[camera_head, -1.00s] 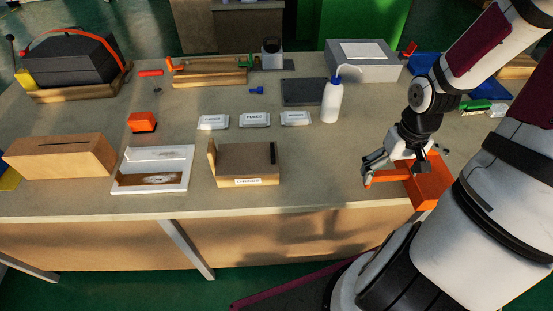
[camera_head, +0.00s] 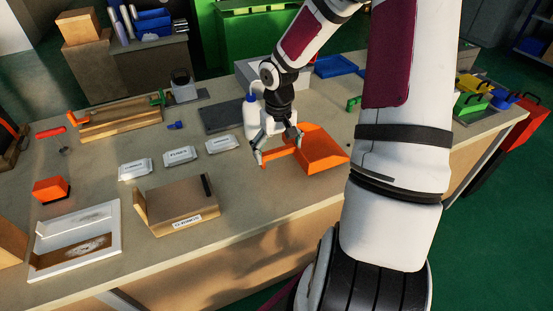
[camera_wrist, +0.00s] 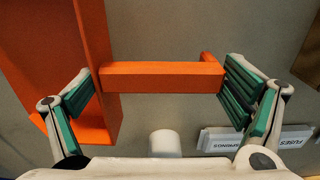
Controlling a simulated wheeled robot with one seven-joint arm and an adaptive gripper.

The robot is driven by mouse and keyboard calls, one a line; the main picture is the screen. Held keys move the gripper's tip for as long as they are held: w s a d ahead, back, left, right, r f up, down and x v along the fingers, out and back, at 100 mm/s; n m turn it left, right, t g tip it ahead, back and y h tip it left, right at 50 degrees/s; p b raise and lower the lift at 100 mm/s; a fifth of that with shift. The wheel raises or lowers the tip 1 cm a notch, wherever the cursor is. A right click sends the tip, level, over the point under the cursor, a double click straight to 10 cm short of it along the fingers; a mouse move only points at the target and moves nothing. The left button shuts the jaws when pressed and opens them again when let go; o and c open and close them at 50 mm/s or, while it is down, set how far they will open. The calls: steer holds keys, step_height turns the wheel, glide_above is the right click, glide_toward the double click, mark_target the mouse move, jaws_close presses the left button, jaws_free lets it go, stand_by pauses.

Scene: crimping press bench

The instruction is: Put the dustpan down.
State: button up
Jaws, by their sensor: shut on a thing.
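The orange dustpan (camera_head: 318,148) is at the bench's front right in the head view, its open pan to the right and its handle (camera_head: 279,157) to the left. My gripper (camera_head: 281,150) is shut on the dustpan's handle. In the wrist view the handle (camera_wrist: 160,75) spans between the green finger pads of my gripper (camera_wrist: 160,98), and part of the pan (camera_wrist: 95,125) shows at left. Whether the dustpan touches the bench top or hangs just above it, I cannot tell.
A white squeeze bottle (camera_head: 251,118) stands just behind my gripper, partly hidden. Labelled packets (camera_head: 180,156) and a brown holder (camera_head: 178,205) lie to the left. The bench top (camera_head: 240,185) is bare between the holder and the dustpan.

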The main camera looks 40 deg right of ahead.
steer(key=shift+w+f+b, duration=0.15)
steer(key=shift+f+b, duration=0.25)
steer(key=shift+f, duration=1.35)
steer(key=shift+f, duration=0.2)
steer(key=o, duration=1)
steer(key=shift+r, duration=0.15)
